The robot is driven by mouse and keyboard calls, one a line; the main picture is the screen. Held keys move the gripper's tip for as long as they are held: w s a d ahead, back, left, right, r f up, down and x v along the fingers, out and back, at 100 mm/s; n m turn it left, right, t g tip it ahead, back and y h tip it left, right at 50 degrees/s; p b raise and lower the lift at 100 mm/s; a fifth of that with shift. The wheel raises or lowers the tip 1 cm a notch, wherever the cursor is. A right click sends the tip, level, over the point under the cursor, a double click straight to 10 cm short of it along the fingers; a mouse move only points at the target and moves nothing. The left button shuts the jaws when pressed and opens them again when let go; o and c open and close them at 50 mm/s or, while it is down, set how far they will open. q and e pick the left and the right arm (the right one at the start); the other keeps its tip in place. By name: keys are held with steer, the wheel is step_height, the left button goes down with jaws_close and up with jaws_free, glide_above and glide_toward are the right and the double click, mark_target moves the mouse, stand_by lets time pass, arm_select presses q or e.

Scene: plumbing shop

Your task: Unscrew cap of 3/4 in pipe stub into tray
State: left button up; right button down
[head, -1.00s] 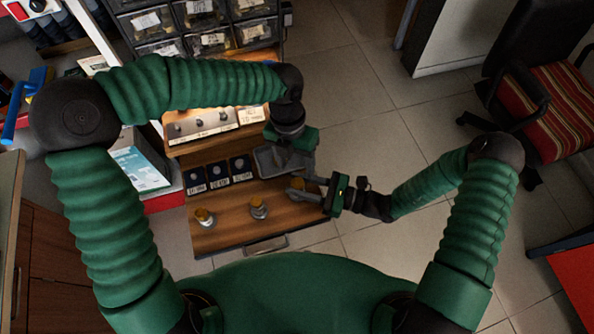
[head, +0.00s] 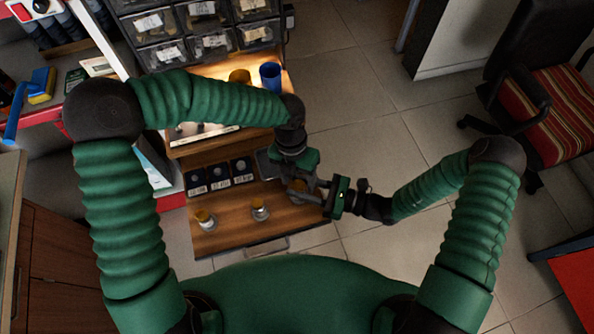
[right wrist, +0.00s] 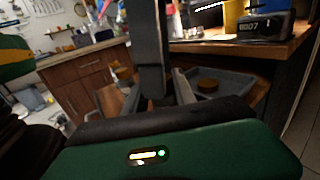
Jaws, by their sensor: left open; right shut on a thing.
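My right gripper (head: 307,192) is shut on a third pipe stub (head: 297,187), at the bench's right edge. My left gripper (head: 303,180) is open and reaches down close to that stub; whether it touches is hidden. The grey tray (head: 265,166) is partly behind my left gripper. In the right wrist view the tray (right wrist: 237,82) holds a round brownish cap (right wrist: 208,85). Pipe sizes cannot be read.
Several dark labelled squares (head: 218,175) lie left of the tray. A blue cup (head: 270,76) and an orange container (head: 240,77) stand on the upper shelf, below drawer bins (head: 210,42). Open floor lies right of the bench.

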arm_select(q)
jaws_close()
steer(key=shift+c, duration=0.5)
jaws_free()
steer(key=shift+r, duration=2.3)
arm_select(e)
steer(key=c, duration=0.9)
jaws_free()
steer(key=shift+c, duration=0.2)
steer(key=shift+d, duration=0.1)
